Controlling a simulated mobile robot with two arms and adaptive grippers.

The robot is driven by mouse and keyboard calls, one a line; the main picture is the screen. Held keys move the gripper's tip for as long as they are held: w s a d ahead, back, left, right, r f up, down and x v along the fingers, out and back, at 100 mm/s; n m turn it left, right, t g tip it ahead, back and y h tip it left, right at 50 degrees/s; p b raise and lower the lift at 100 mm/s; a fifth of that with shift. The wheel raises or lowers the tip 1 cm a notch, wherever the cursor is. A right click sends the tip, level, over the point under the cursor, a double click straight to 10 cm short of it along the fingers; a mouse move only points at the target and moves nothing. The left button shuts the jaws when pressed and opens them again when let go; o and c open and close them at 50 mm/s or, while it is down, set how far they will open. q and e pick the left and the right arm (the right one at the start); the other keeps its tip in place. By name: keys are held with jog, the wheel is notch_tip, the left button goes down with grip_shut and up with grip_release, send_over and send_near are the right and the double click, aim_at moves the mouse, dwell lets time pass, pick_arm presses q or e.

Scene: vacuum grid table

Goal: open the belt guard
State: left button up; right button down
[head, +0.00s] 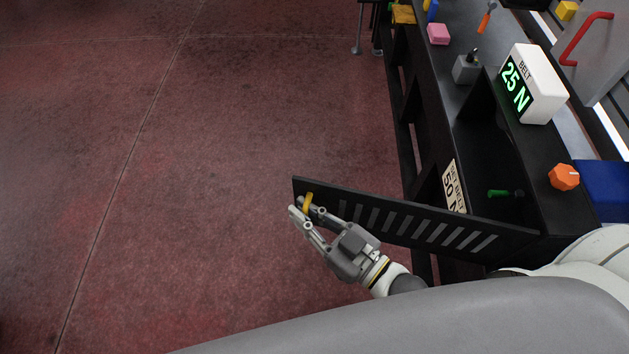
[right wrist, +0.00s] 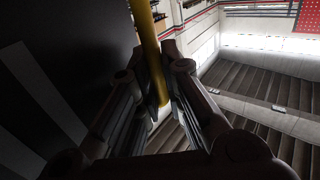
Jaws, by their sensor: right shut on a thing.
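The belt guard (head: 420,222) is a black panel with a row of slots. It stands swung out from the table over the floor, its right end at the table, and its dark face fills the left of the right wrist view (right wrist: 75,45). Its yellow handle (head: 307,201) is near the free left end. My right gripper (head: 300,206) is shut on the handle. In the right wrist view the yellow bar (right wrist: 149,45) runs between the fingers (right wrist: 156,90). My left gripper is not in view.
Behind the guard is an open dark bay with a green-handled item (head: 498,193). A white display (head: 531,84) reads BELT 25 N, and a sign (head: 453,187) reads SET BELT 50 N. An orange knob (head: 564,177) sits at the right. The red floor (head: 180,180) at left is clear.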

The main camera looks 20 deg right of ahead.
jog(key=s+a+n+g+y+p, duration=0.1)
jog(key=s+a+n+g+y, duration=0.1)
jog(key=s, duration=0.6)
jog(key=shift+s+a+n+y, duration=0.2)
jog(key=shift+a+n+y, duration=0.1)
jog(key=shift+a+y, duration=0.25)
jog(key=shift+d+f, duration=0.1)
jog(key=c, duration=1.8)
grip_release()
jog(key=v, duration=1.2)
jog(key=shift+w+d+r, duration=0.1)
jog(key=shift+r, duration=0.1)
